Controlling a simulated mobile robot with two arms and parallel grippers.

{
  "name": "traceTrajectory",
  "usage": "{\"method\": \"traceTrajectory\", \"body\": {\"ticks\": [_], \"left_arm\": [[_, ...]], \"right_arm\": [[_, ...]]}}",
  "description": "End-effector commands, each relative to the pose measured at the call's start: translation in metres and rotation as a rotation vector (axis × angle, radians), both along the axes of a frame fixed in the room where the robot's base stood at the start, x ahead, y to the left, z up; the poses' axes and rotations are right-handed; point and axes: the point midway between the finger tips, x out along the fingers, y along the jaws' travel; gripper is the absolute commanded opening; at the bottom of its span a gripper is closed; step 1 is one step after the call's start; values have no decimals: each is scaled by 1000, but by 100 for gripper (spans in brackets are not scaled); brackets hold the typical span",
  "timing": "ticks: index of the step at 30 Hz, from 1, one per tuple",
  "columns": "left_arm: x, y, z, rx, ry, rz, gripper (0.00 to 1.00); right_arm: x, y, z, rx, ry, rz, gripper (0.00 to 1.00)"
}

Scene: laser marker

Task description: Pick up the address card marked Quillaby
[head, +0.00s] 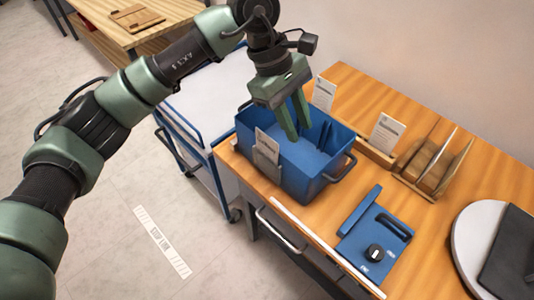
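Three pale cards with print too small to read stand on the table, so I cannot tell which is marked Quillaby. One card (266,144) stands in a grey holder on the near left wall of the blue bin (310,187). A second card (324,94) stands behind the bin. A third card (387,133) stands in a wooden holder right of the bin. My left gripper (297,132) points down over the bin's open top, right of the first card and apart from it. Its two green fingers show a gap with nothing between them. My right gripper is out of view.
A wooden rack (433,166) stands right of the third card. A blue device (374,244) with a black knob and handle lies in front. A round white plate (477,240) with a dark slab is at right. A blue-framed cart (208,92) stands left of the table.

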Motion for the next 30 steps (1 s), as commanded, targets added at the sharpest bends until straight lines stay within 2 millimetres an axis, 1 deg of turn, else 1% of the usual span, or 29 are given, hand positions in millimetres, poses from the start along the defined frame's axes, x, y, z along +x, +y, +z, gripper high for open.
{"method": "traceTrajectory", "body": {"ticks": [1, 3, 6, 7, 14, 17, 21, 25, 30], "left_arm": [[13, 20, 4, 93, -43, -8, 28], [23, 42, 7, 192, -78, -19, 28], [30, 59, 10, 267, -99, -24, 28], [31, 62, 9, 277, -101, -25, 28], [28, 61, -13, 282, -100, -26, 28], [25, 62, -23, 281, -98, -26, 28], [19, 61, -43, 280, -97, -27, 28], [19, 60, -60, 279, -98, -26, 28], [19, 59, -66, 279, -101, -26, 28]], "right_arm": [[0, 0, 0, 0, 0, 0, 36], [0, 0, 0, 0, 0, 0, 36], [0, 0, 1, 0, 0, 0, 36], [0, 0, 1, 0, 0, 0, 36], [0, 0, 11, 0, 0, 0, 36], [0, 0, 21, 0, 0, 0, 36], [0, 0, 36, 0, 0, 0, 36], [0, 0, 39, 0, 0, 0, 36], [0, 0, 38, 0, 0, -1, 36]]}}
